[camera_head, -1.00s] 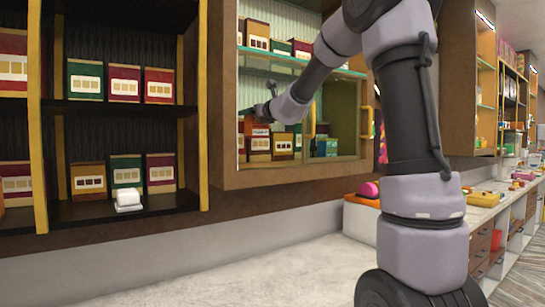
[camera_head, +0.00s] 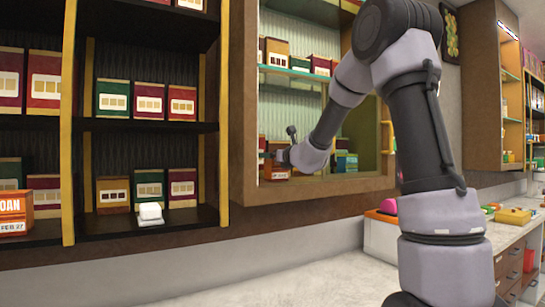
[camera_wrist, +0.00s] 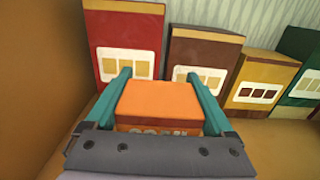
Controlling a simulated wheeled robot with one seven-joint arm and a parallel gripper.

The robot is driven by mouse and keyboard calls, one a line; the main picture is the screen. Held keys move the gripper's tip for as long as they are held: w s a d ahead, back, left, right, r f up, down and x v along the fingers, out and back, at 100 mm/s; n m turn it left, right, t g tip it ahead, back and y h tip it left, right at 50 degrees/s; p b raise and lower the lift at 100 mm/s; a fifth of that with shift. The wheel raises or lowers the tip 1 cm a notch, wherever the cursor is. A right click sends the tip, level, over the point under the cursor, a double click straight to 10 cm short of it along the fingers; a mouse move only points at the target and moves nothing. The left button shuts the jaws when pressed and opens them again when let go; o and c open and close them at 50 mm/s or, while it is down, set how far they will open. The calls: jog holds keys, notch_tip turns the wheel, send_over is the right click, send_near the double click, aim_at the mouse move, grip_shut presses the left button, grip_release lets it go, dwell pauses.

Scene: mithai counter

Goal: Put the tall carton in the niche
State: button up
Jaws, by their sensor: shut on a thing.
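My gripper (camera_wrist: 159,76) is shut on an orange carton (camera_wrist: 158,103), with one teal finger on each side of it. Dark print shows along the carton's near lower edge; its lower part is hidden by my gripper. In the head view my gripper (camera_head: 287,152) is inside the lower bay of the wall cabinet (camera_head: 345,187), and the orange carton (camera_head: 274,174) is low in that bay, partly hidden. I cannot tell if it touches the floor there. A red carton (camera_wrist: 125,38) and a brown carton (camera_wrist: 201,55) stand right behind it. Which opening is the niche is not clear.
A brown side wall (camera_wrist: 35,70) is close on the left. A yellow carton (camera_wrist: 262,84) and a green carton (camera_wrist: 305,83) stand to the right. Another orange carton (camera_head: 14,212) is on the dark shelves at far left, with a white object (camera_head: 150,212) on the bottom shelf.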

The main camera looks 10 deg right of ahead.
jog(key=o, duration=1.5)
jog(key=shift+o, duration=0.2)
jog(key=shift+s+r, duration=0.1)
jog(key=shift+s, duration=0.05)
jog(key=v, duration=1.1)
jog(key=shift+s+d, duration=0.15)
jog(key=shift+s, duration=0.15)
